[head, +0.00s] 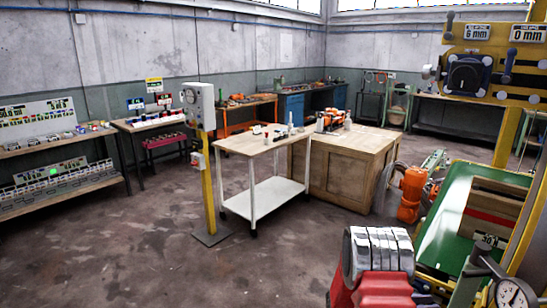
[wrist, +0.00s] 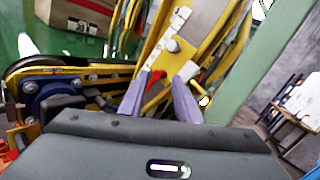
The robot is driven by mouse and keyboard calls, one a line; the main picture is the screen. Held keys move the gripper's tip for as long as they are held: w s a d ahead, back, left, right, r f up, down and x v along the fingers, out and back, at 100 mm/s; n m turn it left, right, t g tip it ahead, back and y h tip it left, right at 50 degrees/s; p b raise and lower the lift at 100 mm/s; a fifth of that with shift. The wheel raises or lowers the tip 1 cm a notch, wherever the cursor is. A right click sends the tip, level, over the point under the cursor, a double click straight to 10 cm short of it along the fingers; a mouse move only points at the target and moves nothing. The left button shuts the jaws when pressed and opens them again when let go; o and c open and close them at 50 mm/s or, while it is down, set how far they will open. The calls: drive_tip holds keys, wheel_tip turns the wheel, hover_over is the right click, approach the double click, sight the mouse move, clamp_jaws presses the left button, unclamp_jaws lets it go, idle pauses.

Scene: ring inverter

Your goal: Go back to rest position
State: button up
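My gripper (wrist: 162,80) shows in the wrist view with its two grey-purple fingers apart and nothing visible between them. Behind the fingertips is a yellow frame (wrist: 152,47) with a white marked strip, a bolt and a small red part. I cannot tell whether the fingers touch it. At left in the wrist view is a dark round pulley or bearing (wrist: 58,100) on a yellow mount. I cannot make out my gripper's fingers in the head view.
A green conveyor (head: 450,222) with a box (head: 497,208) stands at right, beside a dial gauge (head: 511,293). A yellow panel (head: 500,65) is above. A yellow post (head: 208,185), white trolley (head: 270,195) and wooden crate (head: 352,170) stand mid-room. Floor at left front is clear.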

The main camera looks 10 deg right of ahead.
drive_tip(key=s+a+r+m+y, duration=0.8)
drive_tip(key=s+a+r+m, duration=0.15)
drive_tip(key=a+r, duration=0.3)
drive_tip(key=s+a+r+m+t+y, duration=0.2)
drive_tip(key=s+a+m+t+y, duration=0.1)
drive_tip(key=a, duration=0.5)
drive_tip(key=s+a+r+m+t+y, duration=0.3)
drive_tip(key=a, duration=0.5)
drive_tip(key=s+a+r+m+t+y, duration=0.2)
drive_tip(key=s+a+m+t+y, duration=0.1)
drive_tip(key=a, duration=0.5)
drive_tip(key=shift+a+r+t+y, duration=0.3)
drive_tip(key=shift+t+y, duration=0.1)
drive_tip(key=shift+y, duration=0.2)
